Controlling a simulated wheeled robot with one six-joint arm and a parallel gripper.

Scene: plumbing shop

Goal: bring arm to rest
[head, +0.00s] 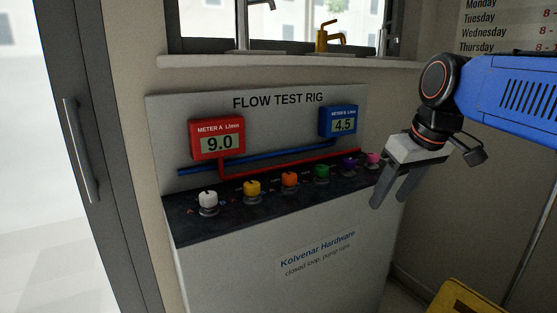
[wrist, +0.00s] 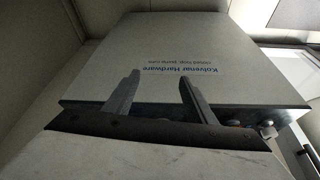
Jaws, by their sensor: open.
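My gripper (head: 390,198) hangs at the right in the head view, fingers pointing down and to the left, apart and empty. It is near the right end of the flow test rig (head: 325,270). In the wrist view my gripper (wrist: 157,82) shows both fingers spread with nothing between them, and the rig's front panel (wrist: 190,88) lies beyond them. My blue arm reaches in from the right edge of the head view.
The rig carries a red meter (head: 218,140) reading 9.0 and a blue meter (head: 339,122) reading 4.5. Several coloured knobs, including a white one (head: 208,199), line its ledge. A yellow object (head: 465,297) stands at bottom right. A glass door (head: 75,150) is at left.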

